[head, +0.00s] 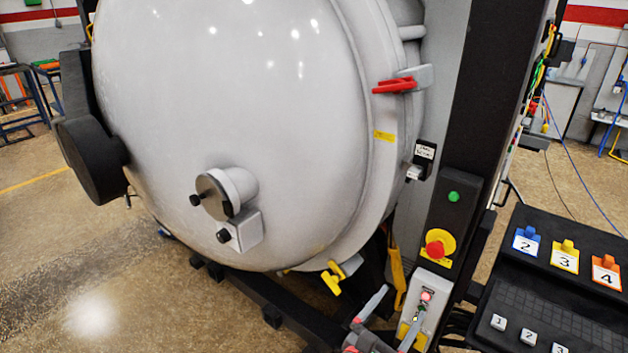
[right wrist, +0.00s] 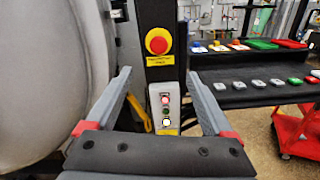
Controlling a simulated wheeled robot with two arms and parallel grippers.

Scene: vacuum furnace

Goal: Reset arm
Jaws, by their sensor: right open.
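My right gripper (head: 390,318) is at the bottom of the head view, in front of the lower control box. In the right wrist view its two fingers (right wrist: 163,100) are wide apart with nothing between them. Past the fingers stands the grey control box (right wrist: 165,108) with a red light and buttons. A red emergency stop on yellow (right wrist: 158,41) sits above it; it also shows in the head view (head: 436,248). I cannot tell exactly how far the fingertips are from the box. My left gripper is not in view.
The large round furnace door (head: 290,120) fills the left and middle, with a red-handled clamp (head: 396,86) and a yellow-handled clamp (head: 332,283). A black panel with numbered tags (head: 540,300) stands at right. A red cart (right wrist: 300,130) is at far right. Open floor lies at left.

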